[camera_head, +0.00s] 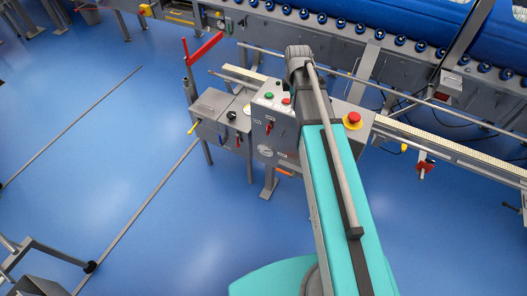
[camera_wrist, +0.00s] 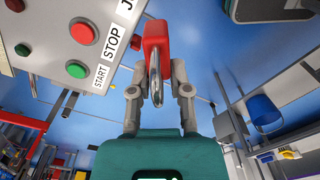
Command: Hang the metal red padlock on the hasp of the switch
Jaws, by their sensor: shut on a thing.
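The red padlock (camera_wrist: 156,36) is between the fingers of my gripper (camera_wrist: 158,72) in the wrist view. Its red body points away from my wrist and its shiny metal shackle points back toward it. My gripper is shut on it. In the head view my arm hides the gripper and padlock. A grey control box (camera_head: 287,108) there carries a small red switch (camera_head: 268,128) on its front. A second grey box (camera_head: 214,107) to its left has another red switch (camera_head: 239,140). I cannot make out a hasp on either switch.
In the wrist view a panel with a red button (camera_wrist: 84,30) and START and STOP labels is close at upper left. In the head view a red-and-yellow emergency button (camera_head: 352,120) is right of my arm, and a conveyor (camera_head: 450,148) runs behind. Blue floor on the left is largely clear.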

